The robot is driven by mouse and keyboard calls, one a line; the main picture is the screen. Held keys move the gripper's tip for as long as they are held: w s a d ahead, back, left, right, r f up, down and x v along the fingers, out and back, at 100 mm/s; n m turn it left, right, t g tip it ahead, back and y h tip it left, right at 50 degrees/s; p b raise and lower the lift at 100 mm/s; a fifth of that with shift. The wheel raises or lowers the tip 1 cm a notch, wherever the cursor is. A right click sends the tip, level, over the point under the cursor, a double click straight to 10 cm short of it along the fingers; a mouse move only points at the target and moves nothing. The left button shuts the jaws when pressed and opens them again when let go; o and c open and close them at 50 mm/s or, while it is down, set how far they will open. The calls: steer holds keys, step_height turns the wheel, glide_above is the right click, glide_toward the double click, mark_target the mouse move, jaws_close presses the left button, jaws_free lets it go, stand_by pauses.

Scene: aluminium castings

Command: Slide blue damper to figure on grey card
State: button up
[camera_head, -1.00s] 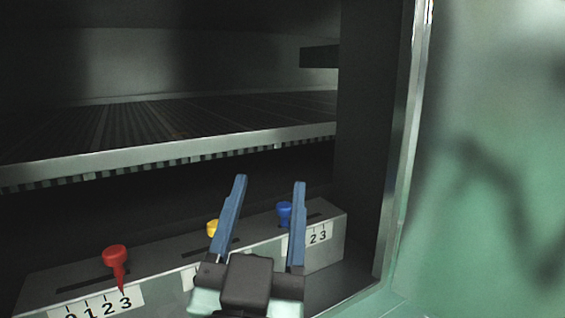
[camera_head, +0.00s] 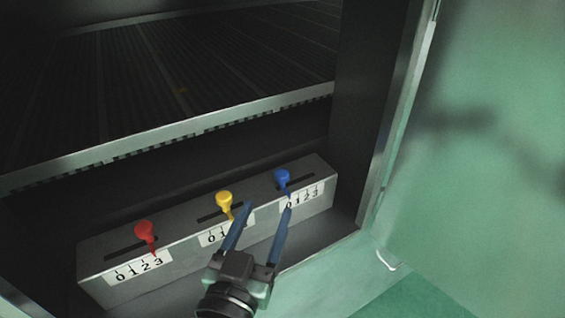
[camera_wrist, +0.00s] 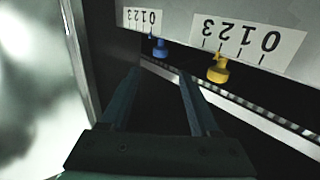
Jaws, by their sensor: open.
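The blue damper (camera_head: 282,177) is a round knob with a pointer, in a slot on top of a grey metal box (camera_head: 215,250). Its pointer is by the 0 end of its white 0-to-3 scale (camera_head: 303,196). The blue damper also shows in the wrist view (camera_wrist: 160,48), ahead of the fingertips. My gripper (camera_head: 268,206) is open and empty, in front of the box. Its right fingertip overlaps the scale near the 0, just below the damper; whether it touches cannot be told. My gripper also shows in the wrist view (camera_wrist: 160,71). No grey card is seen.
A yellow damper (camera_head: 224,199) stands left of the blue one, its scale partly hidden by my finger. A red damper (camera_head: 146,231) farther left points near 3. A ribbed shelf (camera_head: 180,131) hangs above and behind. A dark side wall (camera_head: 372,110) closes the right.

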mark_target(280, 178)
steer(key=p+x, duration=0.1)
steer(key=x, duration=1)
steer(key=shift+s, duration=0.1)
jaws_close()
stand_by(1.0)
